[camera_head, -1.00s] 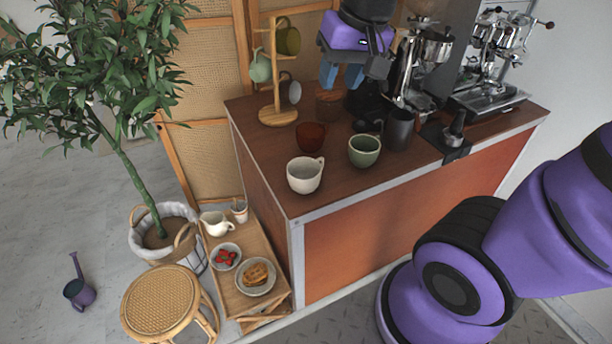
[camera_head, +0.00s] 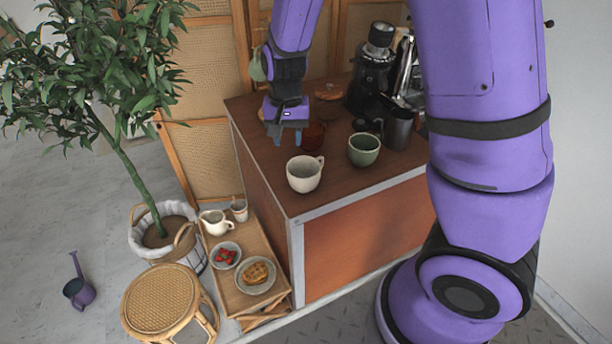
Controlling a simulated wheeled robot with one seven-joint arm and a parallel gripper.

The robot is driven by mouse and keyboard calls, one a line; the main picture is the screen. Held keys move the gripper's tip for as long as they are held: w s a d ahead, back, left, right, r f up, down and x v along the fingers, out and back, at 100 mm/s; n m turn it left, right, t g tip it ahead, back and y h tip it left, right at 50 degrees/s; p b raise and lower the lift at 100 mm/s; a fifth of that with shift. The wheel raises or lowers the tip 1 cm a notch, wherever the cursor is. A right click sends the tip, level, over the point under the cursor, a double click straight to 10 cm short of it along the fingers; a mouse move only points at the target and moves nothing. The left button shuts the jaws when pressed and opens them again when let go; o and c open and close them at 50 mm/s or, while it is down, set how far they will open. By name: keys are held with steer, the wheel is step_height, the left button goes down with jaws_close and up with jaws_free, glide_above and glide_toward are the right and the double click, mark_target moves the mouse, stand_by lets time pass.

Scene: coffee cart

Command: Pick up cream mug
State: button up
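The cream mug (camera_head: 304,175) stands upright near the front left corner of the wooden counter top (camera_head: 262,178), its handle toward the upper right. My gripper (camera_head: 287,138) points down behind the mug and slightly to its left, apart from it in the picture. Its blue fingers are spread with a gap between them, and nothing shows in the gap. My gripper partly hides the dark red mug (camera_head: 314,136) behind the cream mug.
A green mug (camera_head: 364,150) stands to the right of the cream mug. A dark pitcher (camera_head: 398,130) and a black grinder (camera_head: 371,75) are farther right and back. The counter's front left corner is bare.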

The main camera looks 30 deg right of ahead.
glide_above(288, 168)
steer(key=s, duration=0.1)
step_height(288, 168, down, 5)
steer(key=shift+f, duration=0.1)
steer(key=shift+w+f, duration=0.15)
steer(key=shift+f, duration=1.2)
steer(key=shift+w+f, duration=0.1)
steer(key=shift+f, duration=1.25)
jaws_close()
